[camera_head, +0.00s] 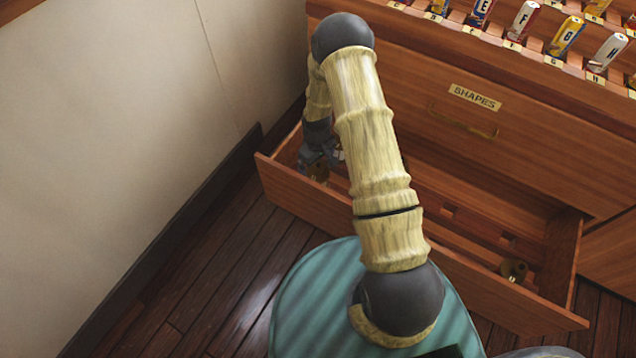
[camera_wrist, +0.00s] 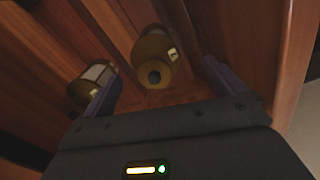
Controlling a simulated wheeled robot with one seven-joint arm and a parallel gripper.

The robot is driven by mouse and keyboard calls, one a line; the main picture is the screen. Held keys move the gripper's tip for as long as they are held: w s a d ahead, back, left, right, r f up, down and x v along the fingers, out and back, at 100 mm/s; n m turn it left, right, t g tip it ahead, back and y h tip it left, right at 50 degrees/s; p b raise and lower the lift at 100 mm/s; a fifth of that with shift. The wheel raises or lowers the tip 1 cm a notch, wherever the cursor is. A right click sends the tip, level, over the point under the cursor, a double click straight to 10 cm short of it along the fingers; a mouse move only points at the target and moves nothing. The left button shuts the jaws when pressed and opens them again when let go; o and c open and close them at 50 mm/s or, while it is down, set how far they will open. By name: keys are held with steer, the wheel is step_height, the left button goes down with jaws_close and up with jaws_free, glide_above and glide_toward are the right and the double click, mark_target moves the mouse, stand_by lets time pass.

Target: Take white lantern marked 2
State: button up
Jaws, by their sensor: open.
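My gripper (camera_head: 320,155) reaches down into the left end of an open drawer (camera_head: 500,205). In the wrist view my gripper (camera_wrist: 162,68) is open, its two dark fingers apart. A brass-coloured lantern (camera_wrist: 152,50) with a small pale label lies in the gap between the fingers, apart from both; I cannot read the label. A second lantern (camera_wrist: 84,92) with a whitish panel is at the left, partly hidden behind the left finger. In the head view a brass piece (camera_head: 318,174) shows just below my gripper. I cannot tell which lantern is marked 2.
Another brass object (camera_head: 513,270) is at the drawer's right end. A closed drawer labelled SHAPES (camera_head: 474,98) is above the open one. Several lettered cans (camera_head: 566,36) stand in a rack on top. A pale wall (camera_head: 110,130) is close on the left.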

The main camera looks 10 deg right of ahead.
steer(key=f+b, duration=0.2)
steer(key=f, duration=0.3)
steer(key=shift+w+d+f+b, duration=0.15)
steer(key=shift+w+d+b, duration=0.1)
steer(key=shift+w+b, duration=0.15)
steer(key=c, duration=1.8)
step_height(320, 180, up, 10)
steer(key=p, duration=0.4)
